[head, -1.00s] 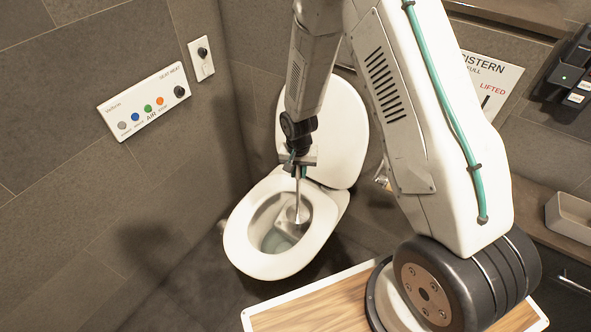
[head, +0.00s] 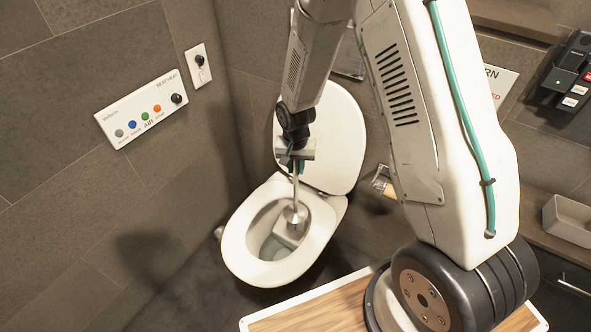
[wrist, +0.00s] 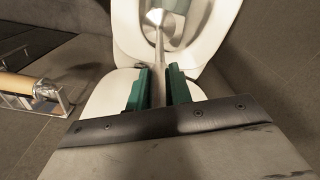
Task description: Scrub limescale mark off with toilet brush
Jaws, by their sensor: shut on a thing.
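The toilet bowl (head: 237,250) stands in the corner with its lid (head: 338,140) raised; it also shows in the wrist view (wrist: 207,66). My gripper (head: 297,163) is above the rear of the bowl, and its green fingers (wrist: 158,86) are shut on the handle of the toilet brush. The brush (head: 295,213) points down into the bowl, with its pale flared head (wrist: 157,18) inside the rim. I cannot tell whether the head touches the bowl wall. No limescale mark can be made out; the brush head may cover it.
A button panel (head: 147,108) and a wall knob plate (head: 199,66) are on the left wall. A paper roll holder (head: 383,183) is right of the toilet, also in the wrist view (wrist: 30,88). A tray (head: 568,220) sits on the right shelf.

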